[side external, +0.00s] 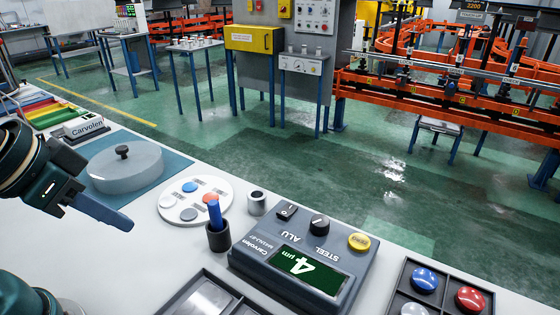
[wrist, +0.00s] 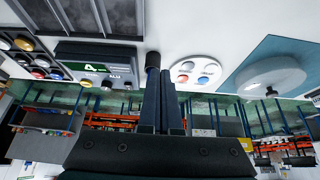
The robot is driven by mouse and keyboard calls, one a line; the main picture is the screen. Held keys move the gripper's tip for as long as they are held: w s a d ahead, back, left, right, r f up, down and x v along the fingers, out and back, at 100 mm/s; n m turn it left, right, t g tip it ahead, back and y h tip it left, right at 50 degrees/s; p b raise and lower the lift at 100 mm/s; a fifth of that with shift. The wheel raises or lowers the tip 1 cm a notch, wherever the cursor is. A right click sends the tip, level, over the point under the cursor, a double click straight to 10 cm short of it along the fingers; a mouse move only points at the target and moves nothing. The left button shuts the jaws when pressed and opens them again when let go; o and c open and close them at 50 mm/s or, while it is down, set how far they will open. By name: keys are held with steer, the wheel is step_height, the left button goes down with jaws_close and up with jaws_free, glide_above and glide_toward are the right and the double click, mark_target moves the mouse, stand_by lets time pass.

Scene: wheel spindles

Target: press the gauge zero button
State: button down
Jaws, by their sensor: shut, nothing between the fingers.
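The gauge (side external: 300,262) is a grey box on the white bench, with a green display reading 4 µm. Its yellow zero button (side external: 358,242) sits at its right corner, beside a black knob (side external: 319,225) and a black rocker switch (side external: 287,211). In the wrist view the gauge (wrist: 100,54) is upside down at upper left, with the yellow button (wrist: 87,83) small at its edge. My gripper (side external: 126,224) is shut and empty, held over the bench at left, well apart from the gauge. Its fingers (wrist: 163,75) also show in the wrist view.
Nearby are a white disc with coloured discs (side external: 196,205), a small metal cylinder (side external: 257,203) and a large knobbed grey disc (side external: 125,168). A black tray (side external: 395,303) holds coloured domes at right.

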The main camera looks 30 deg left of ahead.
steer(key=w+d+r+m+t, duration=0.1)
steer(key=w+r+m+t, duration=0.3)
steer(key=w+r, duration=0.6)
steer(key=m+g+h, duration=0.1)
steer(key=m+h, duration=0.3)
steer(key=m, duration=0.6)
glide_above(354, 243)
step_height(354, 243, down, 11)
steer(key=shift+f, duration=0.15)
steer(key=shift+f, duration=4.4)
